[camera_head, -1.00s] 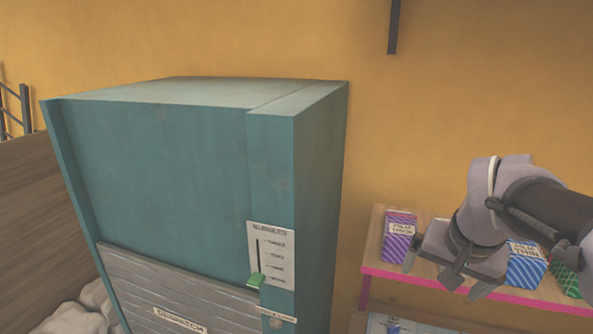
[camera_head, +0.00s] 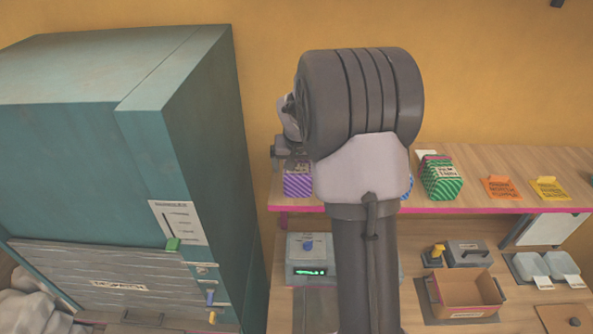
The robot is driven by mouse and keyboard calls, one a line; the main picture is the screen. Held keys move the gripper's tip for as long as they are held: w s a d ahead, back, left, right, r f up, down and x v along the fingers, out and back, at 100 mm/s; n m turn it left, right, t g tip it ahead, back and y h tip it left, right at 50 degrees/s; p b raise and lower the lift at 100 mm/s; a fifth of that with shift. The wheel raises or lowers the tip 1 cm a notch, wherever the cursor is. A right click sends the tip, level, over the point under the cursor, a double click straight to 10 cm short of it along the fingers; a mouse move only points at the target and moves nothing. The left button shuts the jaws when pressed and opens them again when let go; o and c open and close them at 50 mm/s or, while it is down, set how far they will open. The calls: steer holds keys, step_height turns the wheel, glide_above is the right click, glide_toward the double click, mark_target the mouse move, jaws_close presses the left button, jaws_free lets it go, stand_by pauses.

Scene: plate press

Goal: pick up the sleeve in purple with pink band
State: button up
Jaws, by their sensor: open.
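The purple sleeve (camera_head: 298,182) with pale diagonal stripes stands upright at the left end of the wooden shelf (camera_head: 480,158). Its upper part is largely hidden behind my gripper and arm, so its pink band does not show clearly now. My gripper (camera_head: 284,153) is only partly in view, above and in front of the sleeve's top. It is open, with nothing seen in it. My arm hides most of the fingers, and whether they touch the sleeve cannot be told.
A blue sleeve (camera_head: 407,187) is mostly hidden behind my arm. A green striped sleeve (camera_head: 441,182), an orange packet (camera_head: 501,188) and a yellow packet (camera_head: 549,189) sit further right. The teal press (camera_head: 205,130) stands close at left. A cardboard box (camera_head: 467,293) is below.

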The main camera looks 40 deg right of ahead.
steer(key=x, duration=0.3)
steer(key=shift+w+f, duration=0.15)
steer(key=shift+f, duration=0.15)
steer(key=shift+r, duration=0.1)
steer(key=shift+c, duration=0.2)
steer(key=c, duration=1.7)
steer(key=shift+r, duration=0.1)
